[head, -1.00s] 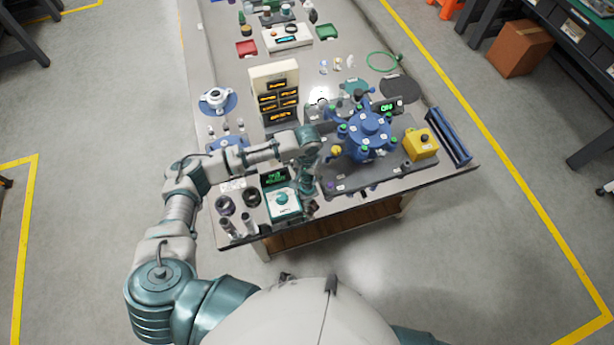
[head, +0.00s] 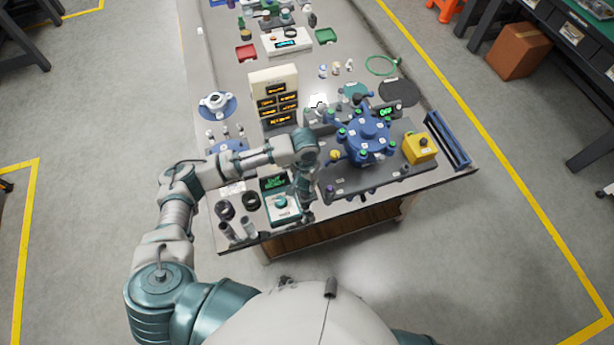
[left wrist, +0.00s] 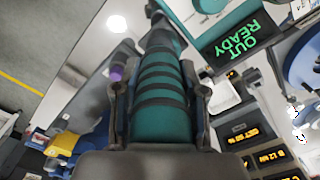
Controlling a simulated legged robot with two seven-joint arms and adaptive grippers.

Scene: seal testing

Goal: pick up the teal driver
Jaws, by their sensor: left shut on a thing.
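The teal driver (left wrist: 162,105) shows large in the left wrist view as a teal handle with several black rings. My left gripper (left wrist: 157,60) has one finger on each side of it and is shut on it. The far end of the driver narrows into a dark tip at the top of that view. In the head view my left gripper (head: 305,192) hangs between the teal-and-white dial unit and the dark plate. The driver is mostly hidden there by the gripper and wrist. My right gripper is not in view.
Close left of the gripper stands the teal-and-white dial unit (head: 284,206) with a green-text screen (head: 273,183). Black rings (head: 225,209) and grey cylinders (head: 249,228) are left of it. Right is the blue flanged fixture (head: 366,138) on a dark plate (head: 350,184). A cream display tower (head: 274,76) stands behind.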

